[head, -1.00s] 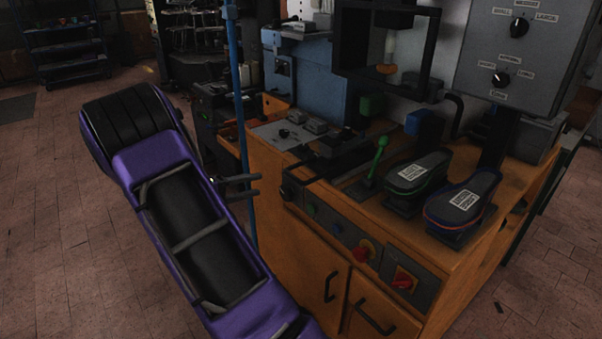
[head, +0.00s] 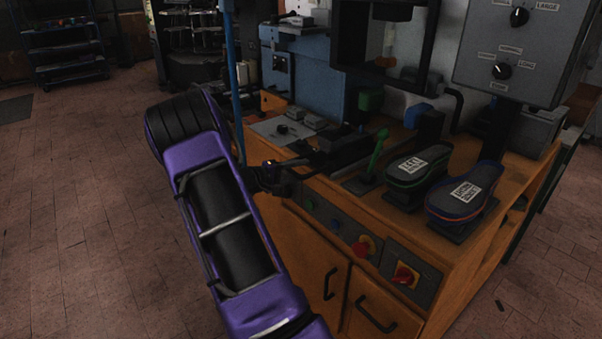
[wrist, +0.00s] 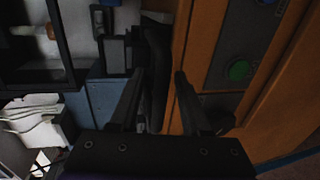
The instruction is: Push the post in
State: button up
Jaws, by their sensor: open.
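The heel press stands on an orange bench (head: 470,275). A black post-like part (head: 345,150) sits low at its front left edge, below the blue machine body (head: 315,75); I cannot tell for sure that it is the post. My gripper (head: 290,165) is open at the bench's left front edge, close to this part. In the wrist view, a dark upright shape (wrist: 156,60) shows between and beyond the open fingers of my gripper (wrist: 160,78). Contact cannot be told. My purple arm hides part of the bench's left side.
A green lever (head: 377,155) and two dark shoe-shaped pads, one green-rimmed (head: 405,178) and one blue-rimmed (head: 450,205), stand to the right. A blue pole (head: 233,80) rises behind my arm. Floor at left is clear.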

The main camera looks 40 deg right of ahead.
jog(key=shift+d+f, duration=0.1)
jog(key=shift+d, duration=0.25)
grip_shut()
dwell(1.2)
